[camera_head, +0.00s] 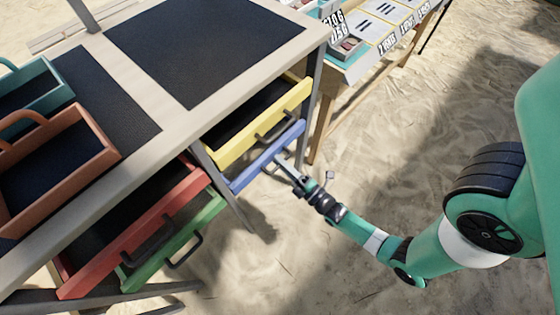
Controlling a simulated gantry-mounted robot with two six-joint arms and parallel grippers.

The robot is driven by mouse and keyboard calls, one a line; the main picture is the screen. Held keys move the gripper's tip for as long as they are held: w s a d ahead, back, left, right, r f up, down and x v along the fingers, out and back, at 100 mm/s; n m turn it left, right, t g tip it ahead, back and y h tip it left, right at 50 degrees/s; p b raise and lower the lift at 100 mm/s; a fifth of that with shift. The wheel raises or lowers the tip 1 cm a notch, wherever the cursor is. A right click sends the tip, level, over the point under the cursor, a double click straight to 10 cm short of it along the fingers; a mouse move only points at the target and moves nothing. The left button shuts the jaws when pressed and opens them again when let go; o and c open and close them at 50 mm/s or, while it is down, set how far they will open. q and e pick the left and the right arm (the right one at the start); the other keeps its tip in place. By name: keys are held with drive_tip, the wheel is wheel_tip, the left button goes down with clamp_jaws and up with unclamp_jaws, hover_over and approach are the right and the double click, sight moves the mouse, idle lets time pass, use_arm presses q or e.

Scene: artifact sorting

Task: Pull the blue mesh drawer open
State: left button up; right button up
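The blue drawer (250,172) is in the lower right of the table's front, just under the yellow drawer. Its blue front shows as a slanted strip; its inside is hidden by the yellow drawer, so I cannot tell how far out it stands. My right gripper (282,162) reaches in from the right, with its fingertips at the middle of the blue front. The handle is hard to make out there, and I cannot tell whether the fingers are closed on it. My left gripper is not in view.
The yellow drawer (232,152) stands out above the blue one. The red drawer (95,275) and green drawer (205,212) stand out at the left. Orange (95,165) and teal (60,95) trays sit on the table (180,125).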

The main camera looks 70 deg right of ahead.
clamp_jaws()
idle(1.2)
